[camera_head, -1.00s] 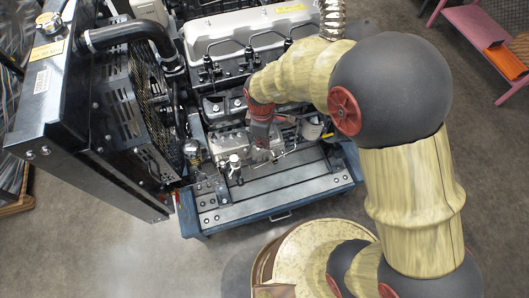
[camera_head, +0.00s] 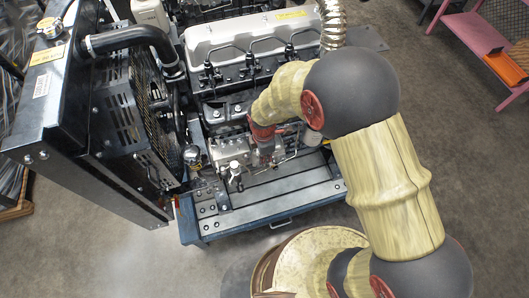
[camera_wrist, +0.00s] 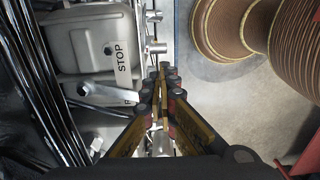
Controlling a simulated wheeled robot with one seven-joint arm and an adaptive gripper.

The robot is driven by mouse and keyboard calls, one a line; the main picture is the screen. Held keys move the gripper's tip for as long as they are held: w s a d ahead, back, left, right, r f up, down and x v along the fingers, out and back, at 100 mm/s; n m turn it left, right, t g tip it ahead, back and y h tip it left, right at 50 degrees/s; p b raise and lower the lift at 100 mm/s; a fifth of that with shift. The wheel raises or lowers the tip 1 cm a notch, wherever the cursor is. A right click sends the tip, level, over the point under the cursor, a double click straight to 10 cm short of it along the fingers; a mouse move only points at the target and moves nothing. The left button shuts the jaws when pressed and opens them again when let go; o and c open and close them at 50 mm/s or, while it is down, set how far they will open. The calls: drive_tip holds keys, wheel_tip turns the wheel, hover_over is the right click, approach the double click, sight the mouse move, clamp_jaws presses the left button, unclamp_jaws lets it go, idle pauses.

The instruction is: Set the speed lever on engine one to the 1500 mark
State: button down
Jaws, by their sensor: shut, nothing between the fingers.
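The engine (camera_head: 250,40) has a silver top cover and stands on a blue-edged stand. My gripper (camera_head: 268,158) is at the lower front side of the engine, small and partly hidden among its parts. In the wrist view my gripper (camera_wrist: 163,78) is shut and empty, its fingertips together. Left of the fingers is a grey housing (camera_wrist: 90,45) marked STOP, with a partly covered letter like an R lower down. A flat silver lever (camera_wrist: 100,93) lies across that housing, apart from the fingertips. No 1500 mark is readable, and I cannot tell whether this is the speed lever.
A black radiator and fan guard (camera_head: 125,110) stand left of the engine. Black pipes (camera_wrist: 40,80) run along the left of the wrist view. A silver stud (camera_wrist: 155,47) sticks out near the fingertips. A pink shelf (camera_head: 475,30) is at the far right. Open floor lies right of the engine.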

drive_tip(key=shift+f, duration=0.75)
drive_tip(key=shift+w+d, duration=0.2)
drive_tip(key=shift+d, duration=0.45)
drive_tip(key=shift+r, duration=0.1)
